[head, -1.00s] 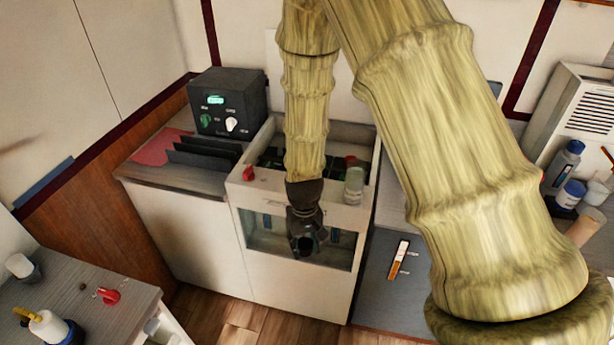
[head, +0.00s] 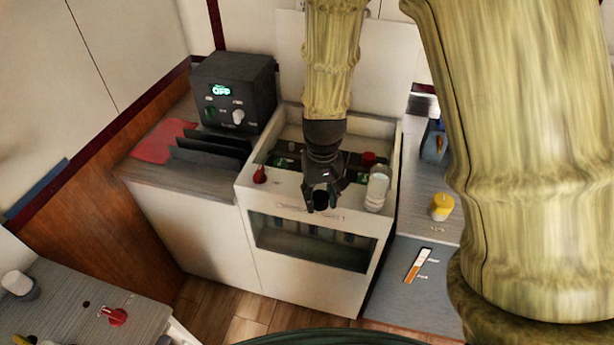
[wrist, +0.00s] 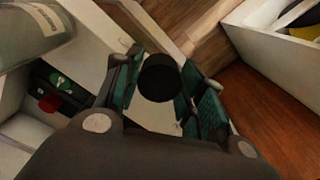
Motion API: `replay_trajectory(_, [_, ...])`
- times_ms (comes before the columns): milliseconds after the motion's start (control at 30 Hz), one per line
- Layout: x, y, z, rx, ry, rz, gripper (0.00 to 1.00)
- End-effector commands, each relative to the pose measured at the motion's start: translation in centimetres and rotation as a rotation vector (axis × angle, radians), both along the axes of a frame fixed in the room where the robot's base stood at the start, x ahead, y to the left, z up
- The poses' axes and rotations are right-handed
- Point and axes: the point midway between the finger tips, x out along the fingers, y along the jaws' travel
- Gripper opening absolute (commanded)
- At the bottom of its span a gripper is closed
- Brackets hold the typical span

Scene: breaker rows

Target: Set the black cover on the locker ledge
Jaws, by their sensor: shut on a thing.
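The black cover (wrist: 160,78) is a short dark cylinder between my fingertips in the wrist view. In the head view it shows as a small dark round piece (head: 321,200) at the tip of my gripper (head: 322,190). My gripper is shut on it and points down near the front top edge of the white locker. The pale locker ledge (head: 290,198) runs along that edge, above a front window. I cannot tell whether the cover touches the ledge. In the wrist view my gripper (wrist: 160,85) partly hides the ledge.
A clear bottle with a white label (head: 376,188) stands on the ledge just right of my gripper. A red piece (head: 259,174) is at its left end. Green and red parts lie in the recess behind. A dark control box (head: 234,92) stands at the back left.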

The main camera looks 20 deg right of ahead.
Motion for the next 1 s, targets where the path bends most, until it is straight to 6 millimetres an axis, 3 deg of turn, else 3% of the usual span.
replay_trajectory(333, [7.1, 0.9, -0.3, -0.001, 0.000, 0.000, 0.19])
replay_trajectory(533, [10.3, 1.2, -0.8, -0.001, 0.000, -0.002, 0.19])
replay_trajectory(767, [11.4, 1.4, -1.2, 0.000, 0.002, -0.003, 0.19])
replay_trajectory(1000, [11.3, 1.3, -3.1, 0.000, 0.003, -0.003, 0.19])
